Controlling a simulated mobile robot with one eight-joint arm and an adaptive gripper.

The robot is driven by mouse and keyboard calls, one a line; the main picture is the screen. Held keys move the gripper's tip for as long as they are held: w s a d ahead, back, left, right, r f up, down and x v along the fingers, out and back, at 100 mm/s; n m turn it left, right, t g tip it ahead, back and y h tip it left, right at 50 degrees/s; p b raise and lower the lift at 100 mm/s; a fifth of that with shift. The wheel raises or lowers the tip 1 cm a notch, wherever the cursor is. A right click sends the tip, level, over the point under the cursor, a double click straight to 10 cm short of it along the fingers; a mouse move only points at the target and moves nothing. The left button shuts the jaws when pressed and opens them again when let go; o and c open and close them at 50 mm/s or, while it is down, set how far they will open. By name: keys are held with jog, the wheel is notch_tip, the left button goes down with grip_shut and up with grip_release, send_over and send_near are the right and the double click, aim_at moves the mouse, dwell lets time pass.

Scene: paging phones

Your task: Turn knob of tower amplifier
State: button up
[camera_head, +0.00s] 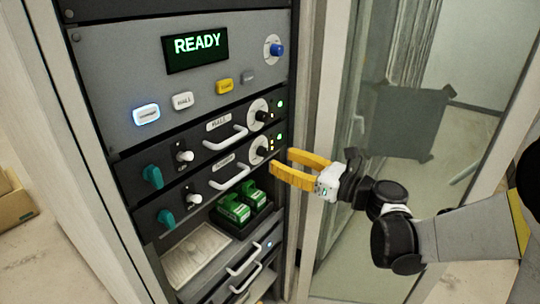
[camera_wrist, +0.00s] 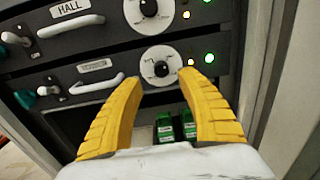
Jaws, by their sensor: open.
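Two amplifier units sit one above the other in the rack. The upper unit (camera_head: 236,138) is labelled HALL in the wrist view; its black knob (camera_head: 261,115) is on a white dial (camera_wrist: 165,20). My gripper (camera_head: 280,161) is open and empty. Its yellow fingers (camera_wrist: 160,77) point at the lower dial, with the knob between the tips in the wrist view. I cannot tell whether they touch it.
Above is a panel with a READY display (camera_head: 197,47), coloured buttons and a blue knob (camera_head: 277,50). White handles (camera_head: 229,178) stick out left of the dials. Green blocks (camera_head: 234,208) sit in a bay below. The rack's right frame (camera_head: 306,120) is close to my gripper.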

aim_at(266, 153)
jog(key=b+x, duration=0.1)
jog(key=x, duration=0.5)
jog(key=shift+w, duration=0.1)
grip_shut()
